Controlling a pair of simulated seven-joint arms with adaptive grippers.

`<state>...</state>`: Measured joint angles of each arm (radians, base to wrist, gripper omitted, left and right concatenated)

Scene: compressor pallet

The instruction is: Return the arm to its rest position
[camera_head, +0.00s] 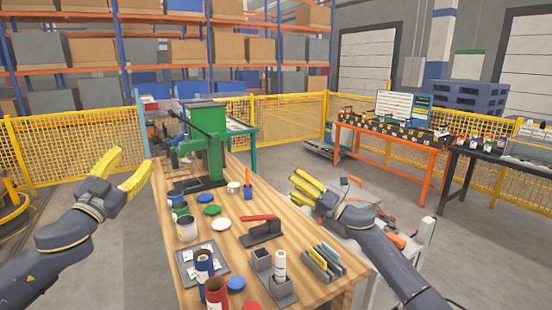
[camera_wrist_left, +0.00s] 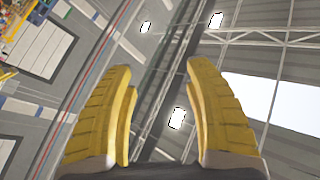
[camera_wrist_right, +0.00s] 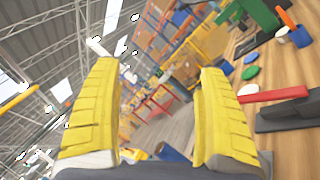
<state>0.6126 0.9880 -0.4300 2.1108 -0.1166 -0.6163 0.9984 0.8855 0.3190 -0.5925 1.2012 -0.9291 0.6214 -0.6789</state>
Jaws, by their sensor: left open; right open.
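My left gripper (camera_head: 124,172) has yellow fingers and is raised left of the wooden table (camera_head: 190,259), clear of it. In the left wrist view its fingers (camera_wrist_left: 160,115) stand apart with nothing between them, facing the ceiling. My right gripper (camera_head: 308,190) is at the table's right edge, pointing up and left. In the right wrist view its yellow fingers (camera_wrist_right: 160,115) are apart and empty. I cannot tell from the head view how high it is above the table. Neither gripper holds anything.
A green press (camera_head: 206,140) stands at the table's back. Cans, lids, a red-handled tool (camera_head: 258,218) and grey holders (camera_head: 322,263) crowd its front. An orange bench (camera_head: 392,138) stands at the back right. Yellow fencing (camera_head: 70,147) runs behind. Floor left of the table is open.

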